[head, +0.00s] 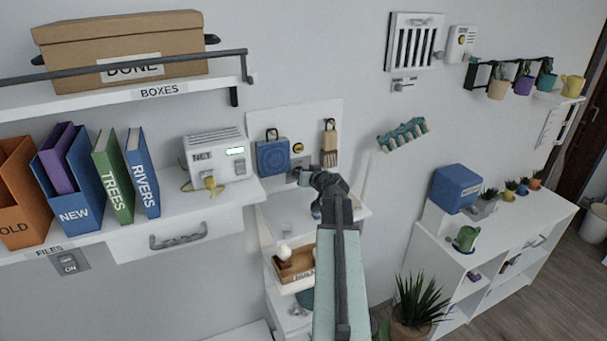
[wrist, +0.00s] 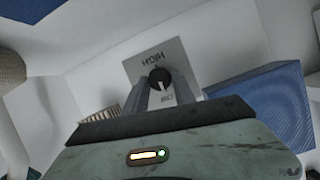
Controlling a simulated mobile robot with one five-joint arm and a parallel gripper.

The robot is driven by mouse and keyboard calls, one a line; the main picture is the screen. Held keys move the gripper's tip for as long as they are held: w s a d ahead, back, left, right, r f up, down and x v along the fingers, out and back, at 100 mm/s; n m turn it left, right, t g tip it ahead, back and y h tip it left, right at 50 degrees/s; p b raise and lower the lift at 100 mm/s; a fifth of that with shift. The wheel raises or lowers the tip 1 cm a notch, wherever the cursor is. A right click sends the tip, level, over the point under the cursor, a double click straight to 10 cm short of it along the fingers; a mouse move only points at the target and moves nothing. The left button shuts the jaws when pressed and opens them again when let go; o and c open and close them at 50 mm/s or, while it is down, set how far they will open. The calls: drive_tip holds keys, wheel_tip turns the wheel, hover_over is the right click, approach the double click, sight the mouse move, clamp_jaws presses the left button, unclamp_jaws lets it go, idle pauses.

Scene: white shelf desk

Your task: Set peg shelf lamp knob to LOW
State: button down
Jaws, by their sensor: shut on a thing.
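The knob plate (head: 299,163) is a small grey panel on the white peg shelf's back board, between a blue box and a hanging wooden item. In the wrist view the plate (wrist: 144,67) appears upside down, with HIGH on its upper part and a partly hidden LOW label near the lower part. The dark round knob (wrist: 158,77) has a pale mark, but its exact pointing is hard to read. My gripper (wrist: 160,86) has its fingers on either side of the knob, shut on it. In the head view my gripper (head: 301,175) reaches the plate and partly hides it.
The blue box (head: 273,157) hangs close to the left of my gripper; its side fills the right of the wrist view (wrist: 265,95). A wooden item (head: 329,142) hangs close right. A wooden tray (head: 294,268) sits below. A white NET box (head: 215,150) stands left.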

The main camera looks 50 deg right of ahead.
drive_tip(key=c, duration=1)
unclamp_jaws()
drive_tip(key=shift+c, duration=0.2)
drive_tip(key=p+v, duration=0.2)
drive_tip(key=v, duration=0.5)
drive_tip(key=shift+s+p, duration=0.35)
drive_tip(key=shift+s, duration=0.05)
drive_tip(key=shift+a+r, duration=0.1)
